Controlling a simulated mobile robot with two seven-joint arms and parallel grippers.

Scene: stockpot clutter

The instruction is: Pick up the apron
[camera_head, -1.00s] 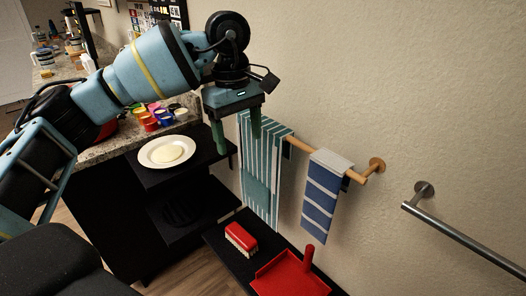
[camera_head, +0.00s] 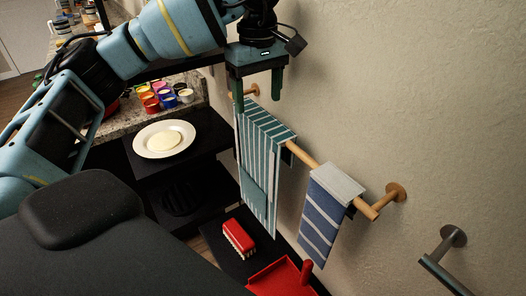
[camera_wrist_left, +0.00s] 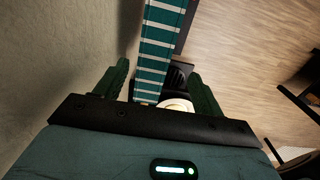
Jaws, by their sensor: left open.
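The teal cloth with white stripes, which looks like the apron (camera_head: 262,150), hangs over a wooden wall rail, its long front panel falling toward the low black shelf. My left gripper (camera_head: 258,94) is open and empty, fingers pointing down at the apron's upper end in the head view. In the left wrist view the apron (camera_wrist_left: 160,40) shows as a striped strip between the two open fingers; I cannot tell whether they touch it. My right gripper is not in view.
A blue striped towel (camera_head: 322,215) hangs on the same rail (camera_head: 303,155), nearer me. A metal bar (camera_head: 445,272) is at lower right. A white plate (camera_head: 182,150) sits on a black shelf at left.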

